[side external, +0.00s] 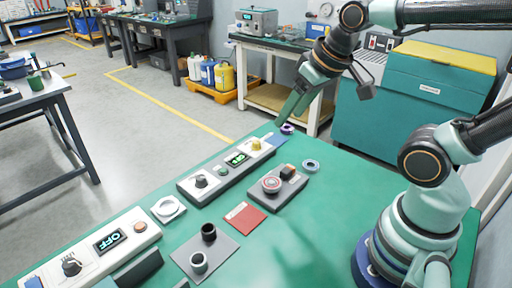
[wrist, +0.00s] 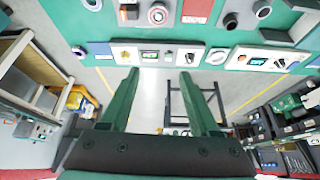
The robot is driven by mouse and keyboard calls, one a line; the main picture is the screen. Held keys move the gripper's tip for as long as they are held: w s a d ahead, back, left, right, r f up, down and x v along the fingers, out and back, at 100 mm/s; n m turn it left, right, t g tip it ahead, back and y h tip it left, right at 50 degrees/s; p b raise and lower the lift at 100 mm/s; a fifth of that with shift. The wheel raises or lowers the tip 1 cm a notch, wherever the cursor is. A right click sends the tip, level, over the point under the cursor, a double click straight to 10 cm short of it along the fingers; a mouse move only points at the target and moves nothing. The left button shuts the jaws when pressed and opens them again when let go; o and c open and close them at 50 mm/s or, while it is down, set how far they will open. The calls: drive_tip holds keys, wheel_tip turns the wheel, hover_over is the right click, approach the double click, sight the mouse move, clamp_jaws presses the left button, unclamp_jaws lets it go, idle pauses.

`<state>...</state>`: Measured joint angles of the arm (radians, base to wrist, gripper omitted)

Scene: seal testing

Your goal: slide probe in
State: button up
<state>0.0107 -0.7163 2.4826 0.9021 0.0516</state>
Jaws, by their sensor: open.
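My gripper (side external: 290,106) is open and empty above the far edge of the green table; its two long green fingers also show in the wrist view (wrist: 159,78). I cannot tell which thing is the probe. A dark grey block (side external: 291,195) bears a round red-and-white part (side external: 271,184) and a small black-and-orange part (side external: 287,171). Both parts also show at the top of the wrist view, the round one (wrist: 158,14) right of the other (wrist: 128,12).
A second panel (side external: 135,233) with an OFF display stands nearer. A red card (side external: 245,215), white ring (side external: 168,208), blue ring (side external: 311,165) and purple ring (side external: 287,128) lie about. The table's right half (side external: 340,215) is clear.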

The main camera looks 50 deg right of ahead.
drive_tip(key=w+d+f+m+g, duration=0.3)
drive_tip(key=d+f+m, duration=0.1)
drive_tip(key=m, duration=0.4)
drive_tip(key=m+g, duration=0.2)
drive_tip(key=m, duration=0.7)
approach(291, 166)
wheel_tip(291, 166, down, 9)
drive_tip(key=shift+w+f, duration=0.1)
drive_tip(key=shift+w, duration=0.05)
clamp_jaws()
drive_tip(key=shift+a, duration=0.1)
idle(0.5)
